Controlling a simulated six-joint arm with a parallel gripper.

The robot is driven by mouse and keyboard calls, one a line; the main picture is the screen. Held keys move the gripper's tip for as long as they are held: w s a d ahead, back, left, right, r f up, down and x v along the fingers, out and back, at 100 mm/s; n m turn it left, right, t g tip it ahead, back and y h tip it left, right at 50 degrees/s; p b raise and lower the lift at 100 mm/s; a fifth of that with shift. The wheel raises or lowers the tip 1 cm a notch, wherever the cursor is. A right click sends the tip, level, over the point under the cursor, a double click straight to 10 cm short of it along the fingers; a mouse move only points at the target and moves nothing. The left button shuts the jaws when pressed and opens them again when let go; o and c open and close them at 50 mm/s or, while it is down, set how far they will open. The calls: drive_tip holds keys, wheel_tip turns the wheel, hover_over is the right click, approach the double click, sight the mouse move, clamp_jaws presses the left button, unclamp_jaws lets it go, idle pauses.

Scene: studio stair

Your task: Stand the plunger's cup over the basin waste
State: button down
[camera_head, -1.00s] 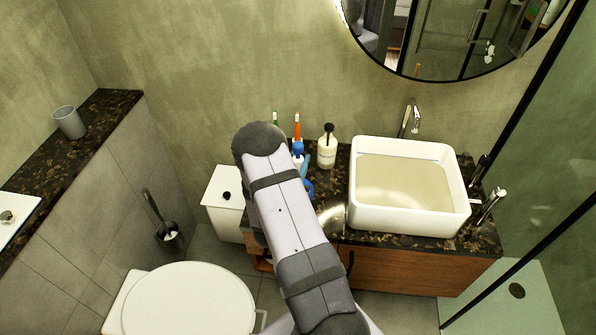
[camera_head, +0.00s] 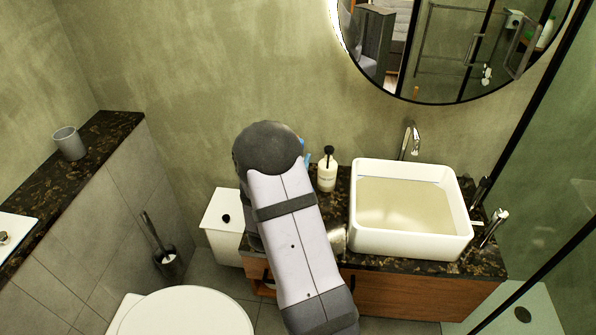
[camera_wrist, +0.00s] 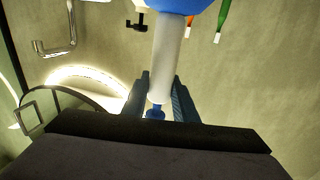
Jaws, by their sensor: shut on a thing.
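The plunger (camera_wrist: 168,52) shows in the wrist view as a white handle with a blue cup (camera_wrist: 182,4) cut off at the top edge and a blue end below. My gripper (camera_wrist: 161,80) is shut on the white handle, one blue finger on each side. In the head view my arm hides the gripper and nearly all of the plunger; only a small blue patch shows beside the arm. The white rectangular basin (camera_head: 362,238) stands on the counter right of my arm. Its inside looks beige, and I cannot make out the waste.
A soap bottle (camera_head: 327,174) stands left of the basin, near the chrome tap (camera_head: 409,140). More chrome fittings (camera_head: 494,228) are at the basin's right. A round mirror (camera_head: 450,50) hangs above. Green (camera_wrist: 222,18) and orange (camera_wrist: 188,27) sticks show near the plunger.

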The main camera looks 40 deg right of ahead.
drive_tip(key=shift+r, duration=0.6)
drive_tip(key=s+d+r+m+g, duration=0.1)
drive_tip(key=s+d+r, duration=0.2)
drive_tip(key=d+r, duration=0.45)
drive_tip(key=s+d+f+m+g+h+b, duration=0.1)
drive_tip(key=s+d+f+m+g+b, duration=0.2)
drive_tip(key=s+d, duration=0.4)
drive_tip(key=s+d+f+g+h+b, duration=0.2)
drive_tip(key=s+d+f+b, duration=0.15)
drive_tip(key=s, duration=0.45)
wheel_tip(320, 180, down, 9)
drive_tip(key=shift+d+b, duration=0.35)
drive_tip(key=shift+b, duration=0.1)
drive_tip(key=shift+s+f+m, duration=0.1)
drive_tip(key=shift+f+m, duration=0.05)
drive_tip(key=shift+m, duration=0.15)
drive_tip(key=shift+f+b, duration=0.25)
drive_tip(key=shift+b, duration=0.1)
drive_tip(key=c, duration=1.4)
unclamp_jaws()
drive_tip(key=shift+c, duration=0.2)
